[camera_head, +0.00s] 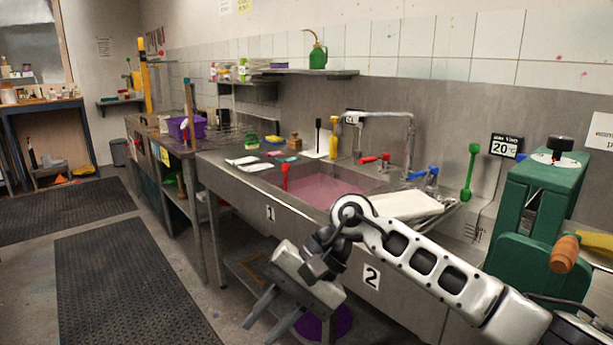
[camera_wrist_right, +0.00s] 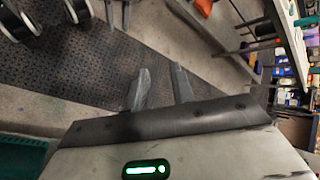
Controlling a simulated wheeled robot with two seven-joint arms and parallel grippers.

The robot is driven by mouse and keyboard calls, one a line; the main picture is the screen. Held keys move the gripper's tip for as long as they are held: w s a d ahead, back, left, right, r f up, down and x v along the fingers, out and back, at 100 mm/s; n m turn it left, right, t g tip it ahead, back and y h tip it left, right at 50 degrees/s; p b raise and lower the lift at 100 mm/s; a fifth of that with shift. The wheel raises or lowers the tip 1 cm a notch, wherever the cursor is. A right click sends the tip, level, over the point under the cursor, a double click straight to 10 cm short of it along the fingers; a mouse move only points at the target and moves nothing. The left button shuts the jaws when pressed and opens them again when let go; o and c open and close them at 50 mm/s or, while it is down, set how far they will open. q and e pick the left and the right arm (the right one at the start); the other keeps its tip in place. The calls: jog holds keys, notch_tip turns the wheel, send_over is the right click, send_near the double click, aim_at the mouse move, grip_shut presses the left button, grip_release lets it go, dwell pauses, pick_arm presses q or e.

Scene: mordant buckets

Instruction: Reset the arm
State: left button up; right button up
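My right arm (camera_head: 425,258) comes in from the lower right and bends down in front of the sink bench. My right gripper (camera_head: 258,333) hangs beside the bench's front, pointing down and left. Its two fingers are apart with nothing between them; the right wrist view shows the same empty gap (camera_wrist_right: 160,78) above the floor.
The steel sink (camera_head: 325,187) holds pinkish liquid. A red stick (camera_head: 285,177) stands in it, and a white folded cloth (camera_head: 405,205) lies right of it. A green machine (camera_head: 540,205) stands at right. A purple bucket (camera_head: 338,322) is partly hidden behind my gripper. Floor mats (camera_head: 125,285) lie left.

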jog(key=s+a+r+m+t+y, duration=0.1)
jog(key=s+a+r+m+y, duration=0.3)
jog(key=m+y, duration=0.95)
jog(key=w+d+f+m+t+h, duration=0.2)
jog(key=d+f+m+t+h, duration=0.35)
jog(key=m+t, duration=0.85)
jog(key=w+d+f+m+t+h, duration=0.1)
jog(key=d+f+m+t+h, duration=0.4)
jog(key=m, duration=1.7)
jog(key=s+d+f+m+g+h, duration=0.3)
jog(key=s+d+f+m, duration=0.3)
jog(key=f+m, duration=0.3)
jog(key=s+d+f+m+g+h, duration=0.3)
jog(key=s+d+f+m+h, duration=0.2)
jog(key=s+d+f+m, duration=0.2)
notch_tip(320, 180, down, 3)
jog(key=s+m, duration=0.1)
jog(key=m, duration=0.1)
jog(key=shift+s+d+m, duration=0.2)
jog(key=shift+d+m, duration=0.1)
jog(key=shift+m, duration=0.05)
jog(key=shift+f, duration=0.1)
